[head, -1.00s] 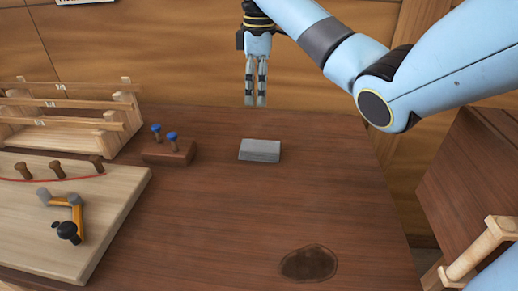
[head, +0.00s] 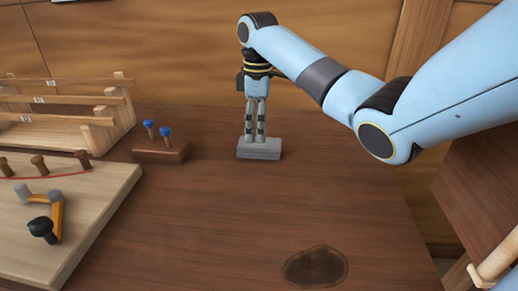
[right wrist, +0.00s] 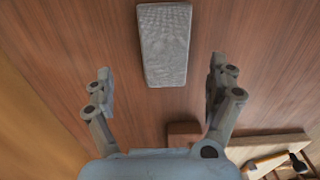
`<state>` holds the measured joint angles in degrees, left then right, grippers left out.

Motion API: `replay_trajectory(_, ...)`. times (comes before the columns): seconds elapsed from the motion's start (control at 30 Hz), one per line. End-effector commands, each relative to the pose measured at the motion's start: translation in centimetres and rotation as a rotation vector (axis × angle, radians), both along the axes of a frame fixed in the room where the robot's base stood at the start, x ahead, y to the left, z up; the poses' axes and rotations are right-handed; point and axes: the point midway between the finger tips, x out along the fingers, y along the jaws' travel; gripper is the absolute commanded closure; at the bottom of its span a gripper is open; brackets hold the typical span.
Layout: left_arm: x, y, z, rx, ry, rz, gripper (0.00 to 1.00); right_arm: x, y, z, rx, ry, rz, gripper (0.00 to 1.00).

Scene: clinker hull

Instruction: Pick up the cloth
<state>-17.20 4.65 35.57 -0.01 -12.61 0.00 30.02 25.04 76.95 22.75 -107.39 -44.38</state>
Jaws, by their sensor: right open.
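The cloth (head: 259,151) is a grey, folded, flat block lying on the brown wooden table (head: 215,220), toward the back middle. In the right wrist view the cloth (right wrist: 165,45) shows a woven top and lies ahead, its near end between the lines of the two fingers. My right gripper (head: 256,140) points down at the cloth, its fingertips overlapping the cloth's back edge in the head view. In the right wrist view this gripper (right wrist: 163,80) is open with nothing held. Whether the fingertips touch the cloth I cannot tell. My left gripper is not in view.
A wooden block (head: 160,152) with two blue-topped pegs stands left of the cloth. A rail rack (head: 70,110) and a pale board (head: 95,205) with an orange tool (head: 57,212) lie further left. A dark stain (head: 314,267) marks the front; the table's middle is clear.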

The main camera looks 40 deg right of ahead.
Motion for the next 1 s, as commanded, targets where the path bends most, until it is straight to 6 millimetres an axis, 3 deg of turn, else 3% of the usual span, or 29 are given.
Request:
replay_trajectory(0.4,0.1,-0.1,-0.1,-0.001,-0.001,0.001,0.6,-0.7,0.3,-5.2,-0.001,0.001,0.001,0.11)
replay_trajectory(0.67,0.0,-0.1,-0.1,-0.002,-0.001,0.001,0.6,-0.7,0.3,-5.5,-0.001,-0.001,0.001,0.11)
replay_trajectory(1.0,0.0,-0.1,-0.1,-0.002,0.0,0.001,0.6,-0.6,0.3,-5.4,-0.001,-0.001,0.001,0.54)
